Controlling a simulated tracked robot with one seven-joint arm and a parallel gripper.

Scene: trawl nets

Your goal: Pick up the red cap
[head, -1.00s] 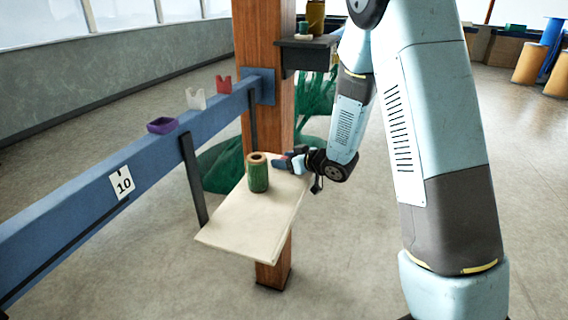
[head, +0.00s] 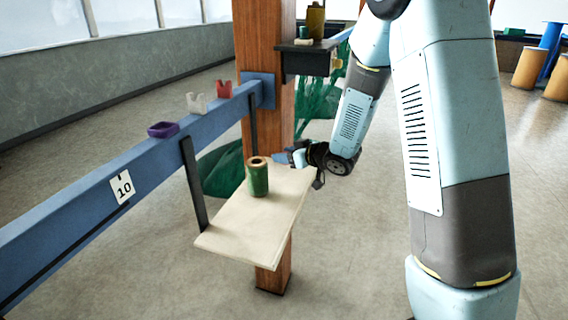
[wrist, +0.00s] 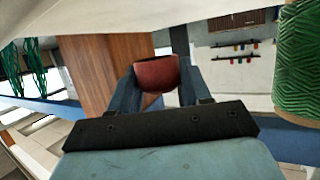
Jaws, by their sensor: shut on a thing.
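The red cap (wrist: 157,74) sits between the blue fingers of my gripper (wrist: 158,84) in the wrist view, and the fingers are shut on it. In the head view my gripper (head: 288,157) is at the far right edge of the pale shelf board (head: 240,226), just right of the green spool (head: 258,180). The cap is hardly visible in the head view. I cannot tell there whether it touches the board.
The green netting spool (wrist: 298,65) is close on the right in the wrist view. A wooden post (head: 262,60) stands behind the board. A blue rail (head: 75,205) carries a purple tray (head: 163,130), a white holder (head: 196,103) and a red holder (head: 224,89). A dark ledge (head: 306,62) juts from the post.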

